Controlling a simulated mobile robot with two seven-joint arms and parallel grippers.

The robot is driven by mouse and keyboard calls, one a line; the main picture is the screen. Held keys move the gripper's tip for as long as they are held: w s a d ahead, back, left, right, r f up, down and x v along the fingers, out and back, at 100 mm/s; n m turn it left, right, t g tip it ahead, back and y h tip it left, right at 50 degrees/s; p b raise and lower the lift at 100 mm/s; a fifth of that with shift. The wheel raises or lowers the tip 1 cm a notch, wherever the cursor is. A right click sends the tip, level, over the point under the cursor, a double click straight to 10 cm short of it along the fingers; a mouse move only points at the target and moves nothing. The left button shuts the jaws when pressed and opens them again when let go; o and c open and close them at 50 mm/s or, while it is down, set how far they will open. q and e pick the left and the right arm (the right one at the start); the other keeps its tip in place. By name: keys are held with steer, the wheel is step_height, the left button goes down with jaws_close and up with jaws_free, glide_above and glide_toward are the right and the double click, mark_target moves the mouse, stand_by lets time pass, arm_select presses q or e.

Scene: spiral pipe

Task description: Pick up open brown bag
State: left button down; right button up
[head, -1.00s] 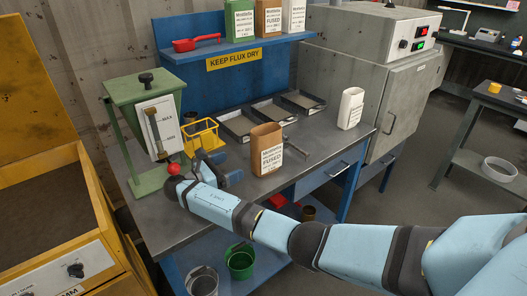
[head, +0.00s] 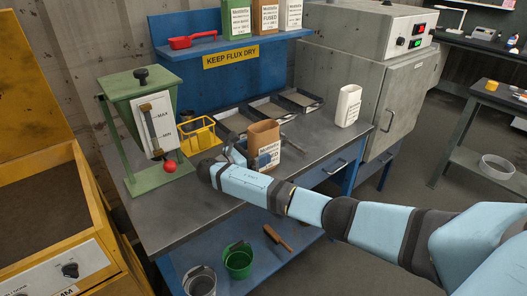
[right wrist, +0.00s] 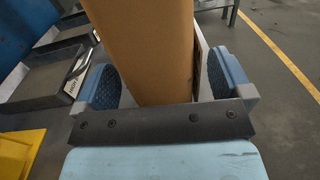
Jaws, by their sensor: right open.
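The open brown bag (head: 263,133) stands upright on the grey workbench, its top open and a white label on its front. My right gripper (head: 251,156) is at the lower part of the bag, with its blue fingers apart. In the right wrist view the brown bag (right wrist: 142,45) rises between the two blue finger pads (right wrist: 163,82). The left pad looks close to the bag; contact cannot be told. The bag's base is hidden behind the gripper. My left gripper is not in view.
A white bag (head: 348,105) stands to the right on the workbench (head: 175,225). Dark trays (head: 301,99) lie behind the brown bag. A yellow wire holder (head: 199,134) and a green hopper (head: 137,86) stand left. More bags, one brown (head: 266,17), stand on the blue shelf.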

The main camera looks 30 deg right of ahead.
steer(key=shift+c, duration=0.5)
steer(key=c, duration=1.1)
steer(key=shift+c, duration=0.9)
arm_select(q)
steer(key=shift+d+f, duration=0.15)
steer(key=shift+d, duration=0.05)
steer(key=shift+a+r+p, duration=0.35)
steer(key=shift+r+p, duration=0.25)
steer(key=shift+p, duration=0.35)
arm_select(e)
step_height(320, 180, up, 10)
steer(key=o, duration=0.6)
steer(key=shift+c, duration=1.4)
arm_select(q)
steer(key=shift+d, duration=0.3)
